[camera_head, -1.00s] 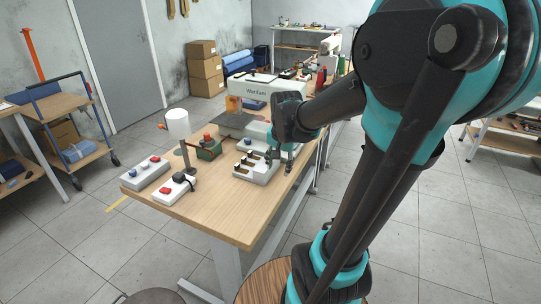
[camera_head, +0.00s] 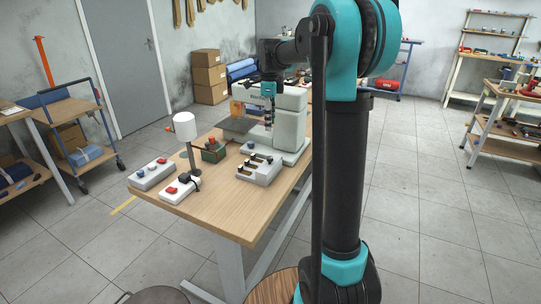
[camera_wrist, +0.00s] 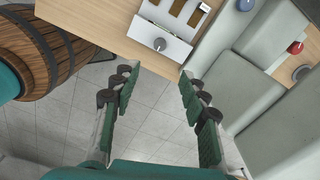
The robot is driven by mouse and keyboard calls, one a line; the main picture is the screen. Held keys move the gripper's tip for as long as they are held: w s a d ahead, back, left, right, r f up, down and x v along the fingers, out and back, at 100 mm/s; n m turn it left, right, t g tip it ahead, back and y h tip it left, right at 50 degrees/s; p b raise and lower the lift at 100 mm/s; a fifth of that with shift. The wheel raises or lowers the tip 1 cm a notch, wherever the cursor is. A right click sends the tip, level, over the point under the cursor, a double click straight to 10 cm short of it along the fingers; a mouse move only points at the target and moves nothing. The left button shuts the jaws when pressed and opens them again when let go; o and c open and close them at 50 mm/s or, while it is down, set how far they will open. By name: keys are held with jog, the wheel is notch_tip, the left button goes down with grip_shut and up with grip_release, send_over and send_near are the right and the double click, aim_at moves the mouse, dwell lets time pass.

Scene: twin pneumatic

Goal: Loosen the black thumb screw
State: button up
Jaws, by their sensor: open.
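No thumb screw can be made out for certain. A pale box with slots and small dark knobs (camera_head: 260,168) sits on the wooden table; it also shows at the top of the wrist view (camera_wrist: 150,32), with a round grey knob (camera_wrist: 160,44) on its near side. My gripper (camera_head: 269,119) is raised above the table, in front of the pale machine (camera_head: 290,125). In the wrist view my gripper (camera_wrist: 155,95) is open and empty, its fingers wide apart, with tiled floor between them. The box lies beyond the fingertips.
A white-topped post (camera_head: 185,126), a red-button box (camera_head: 177,189), a blue-and-red-button box (camera_head: 155,174) and a green block (camera_head: 213,150) stand on the table's left. A wooden barrel (camera_wrist: 55,50) stands beside the table. The table's front (camera_head: 235,212) is clear.

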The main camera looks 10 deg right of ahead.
aim_at(270, 157)
notch_tip(270, 157, down, 15)
jog(key=shift+r, duration=0.15)
dwell(0.4)
grip_shut()
